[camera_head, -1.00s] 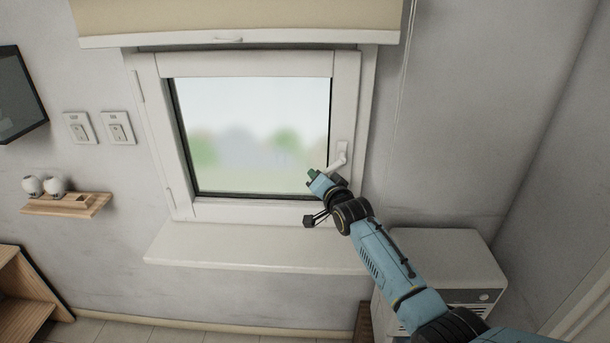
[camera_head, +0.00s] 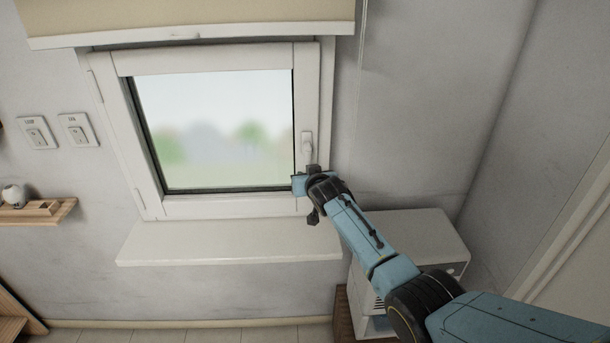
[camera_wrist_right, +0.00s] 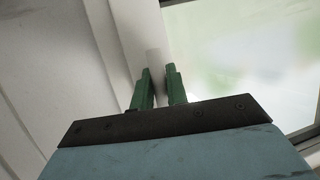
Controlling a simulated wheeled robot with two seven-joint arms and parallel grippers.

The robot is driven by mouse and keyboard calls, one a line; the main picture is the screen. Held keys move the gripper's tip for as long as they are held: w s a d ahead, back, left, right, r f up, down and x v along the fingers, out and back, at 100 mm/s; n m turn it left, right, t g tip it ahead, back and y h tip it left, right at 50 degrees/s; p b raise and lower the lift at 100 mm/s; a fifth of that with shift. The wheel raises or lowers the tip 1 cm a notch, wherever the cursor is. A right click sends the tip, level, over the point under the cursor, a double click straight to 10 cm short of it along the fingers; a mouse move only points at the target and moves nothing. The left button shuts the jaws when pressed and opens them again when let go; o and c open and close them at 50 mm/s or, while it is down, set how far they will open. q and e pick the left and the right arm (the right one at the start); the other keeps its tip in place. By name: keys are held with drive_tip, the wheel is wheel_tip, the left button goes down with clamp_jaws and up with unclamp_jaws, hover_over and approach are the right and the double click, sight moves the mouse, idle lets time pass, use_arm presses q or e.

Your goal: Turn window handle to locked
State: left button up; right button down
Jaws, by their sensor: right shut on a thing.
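The white window handle (camera_head: 307,143) is on the right side of the window frame (camera_head: 311,90). Its lever hangs about straight down, and its lower end is partly hidden by my right gripper (camera_head: 304,178). In the right wrist view, the green fingers of my right gripper (camera_wrist_right: 159,72) are closed around the pale end of the handle (camera_wrist_right: 154,58). The window sash is closed against its frame. My left gripper is not in view.
A white sill (camera_head: 230,246) juts out below the window. A white cabinet (camera_head: 425,235) stands at the lower right, below my right arm. A wooden shelf (camera_head: 45,212) is on the left wall. A beige blind (camera_head: 190,15) hangs above the window.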

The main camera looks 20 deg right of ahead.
drive_tip(key=shift+d+r, duration=0.1)
drive_tip(key=shift+d, duration=0.15)
idle(0.3)
drive_tip(key=c, duration=1.4)
unclamp_jaws()
drive_tip(key=shift+s, duration=0.1)
drive_tip(key=p+v, duration=0.1)
drive_tip(key=v, duration=1.2)
drive_tip(key=shift+s+a+p, duration=0.1)
drive_tip(key=shift+p, duration=0.2)
